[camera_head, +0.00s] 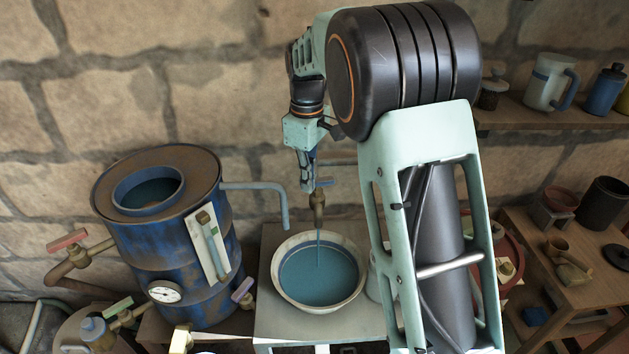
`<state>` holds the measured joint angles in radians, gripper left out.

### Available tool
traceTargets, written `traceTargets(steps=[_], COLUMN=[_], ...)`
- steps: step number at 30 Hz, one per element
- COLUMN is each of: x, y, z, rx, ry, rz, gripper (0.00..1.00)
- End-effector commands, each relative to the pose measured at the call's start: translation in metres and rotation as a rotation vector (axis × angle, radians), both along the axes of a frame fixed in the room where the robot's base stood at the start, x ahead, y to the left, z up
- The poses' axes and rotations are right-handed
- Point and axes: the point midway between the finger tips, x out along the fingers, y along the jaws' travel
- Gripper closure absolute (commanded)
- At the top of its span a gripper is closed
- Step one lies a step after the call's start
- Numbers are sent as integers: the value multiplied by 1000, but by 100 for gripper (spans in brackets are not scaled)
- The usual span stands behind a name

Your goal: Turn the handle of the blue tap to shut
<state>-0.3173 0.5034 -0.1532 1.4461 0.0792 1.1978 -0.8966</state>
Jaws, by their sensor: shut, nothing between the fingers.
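The tap (318,204) is a brass-coloured fitting above a bowl, near the middle of the head view. Its small blue handle (326,183) shows at its top, pointing to the right. A thin stream of bluish liquid falls from the tap into the bowl (281,289). My gripper (307,187) points down and is shut and empty. Its fingertips are right beside the tap's top, on the left of the handle. I cannot tell whether they touch the handle. My gripper and wrist hide part of the tap's surroundings.
A blue rusty drum (161,243) stands at the left; its bent pipe (284,205) ends near my gripper. Other taps have red (68,239), green (117,307) and purple (243,289) handles. A shelf with mugs (550,112) is at upper right. My arm covers the right-centre.

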Motion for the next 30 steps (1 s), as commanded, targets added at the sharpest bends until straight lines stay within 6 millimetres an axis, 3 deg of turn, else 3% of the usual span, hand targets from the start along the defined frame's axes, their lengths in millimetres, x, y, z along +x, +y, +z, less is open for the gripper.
traceTargets(steps=[12,30], x=[0,21], y=[0,9], z=[-25,-23], rx=[0,2], ry=[1,-7], rz=[1,0], gripper=[100,100])
